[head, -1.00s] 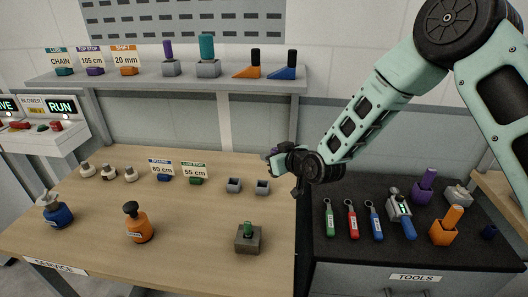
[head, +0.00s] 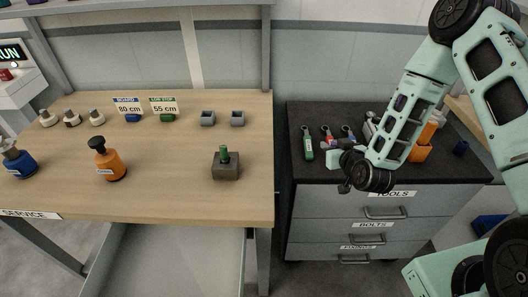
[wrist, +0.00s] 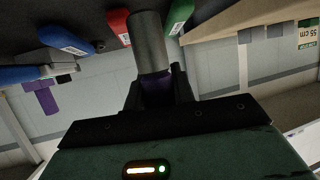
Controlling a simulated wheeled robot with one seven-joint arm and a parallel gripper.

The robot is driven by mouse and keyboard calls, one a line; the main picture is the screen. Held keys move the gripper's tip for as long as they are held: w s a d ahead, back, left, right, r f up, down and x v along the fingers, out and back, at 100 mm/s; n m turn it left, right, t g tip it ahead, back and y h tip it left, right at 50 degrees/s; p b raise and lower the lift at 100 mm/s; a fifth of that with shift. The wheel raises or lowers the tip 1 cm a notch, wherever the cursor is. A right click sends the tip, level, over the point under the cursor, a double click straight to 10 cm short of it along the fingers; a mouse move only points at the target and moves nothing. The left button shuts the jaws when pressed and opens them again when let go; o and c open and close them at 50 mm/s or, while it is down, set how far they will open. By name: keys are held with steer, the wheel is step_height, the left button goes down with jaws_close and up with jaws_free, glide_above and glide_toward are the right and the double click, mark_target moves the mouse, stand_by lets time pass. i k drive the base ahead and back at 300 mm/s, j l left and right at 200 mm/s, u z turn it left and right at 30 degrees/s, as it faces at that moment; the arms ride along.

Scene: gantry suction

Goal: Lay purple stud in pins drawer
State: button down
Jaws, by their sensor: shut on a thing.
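My gripper (head: 346,172) hangs at the front top edge of the black drawer cabinet, above the TOOLS drawer. In the wrist view its dark jaws are shut on the purple stud (wrist: 157,91), which has a grey cylindrical end (wrist: 148,42) pointing away from the jaws. In the head view the stud cannot be made out clearly. The cabinet has a TOOLS drawer (head: 345,206), a BOLTS drawer (head: 335,231) and a lower drawer (head: 320,252) whose label is too small to read surely. All three fronts look shut.
Tools with green (head: 308,148), red and blue handles lie on the cabinet top, with an orange holder (head: 420,153) to the right. The wooden bench (head: 190,195) on the left carries a grey block (head: 226,170) and an orange bottle (head: 108,160). Floor before the cabinet looks clear.

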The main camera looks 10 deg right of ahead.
mark_target(170, 250)
steer(key=k+j+z, duration=0.1)
steer(key=z, duration=0.35)
steer(key=k+j+z, duration=0.1)
steer(key=z, duration=0.35)
steer(key=k+j+z, duration=0.1)
steer(key=z, duration=0.4)
steer(key=k+z, duration=0.2)
steer(key=z, duration=0.25)
steer(key=k+z, duration=0.1)
steer(key=z, duration=0.35)
steer(key=k+u, duration=0.1)
steer(key=u, duration=0.3)
steer(key=k+u, duration=0.1)
steer(key=u, duration=0.35)
steer(key=j+u, duration=0.15)
steer(key=u, duration=0.25)
steer(key=k+j+u, duration=0.1)
steer(key=u, duration=0.35)
steer(key=j+u, duration=0.1)
steer(key=u, duration=0.3)
steer(key=k+j+u, duration=0.1)
steer(key=u, duration=0.35)
steer(key=j, duration=0.05)
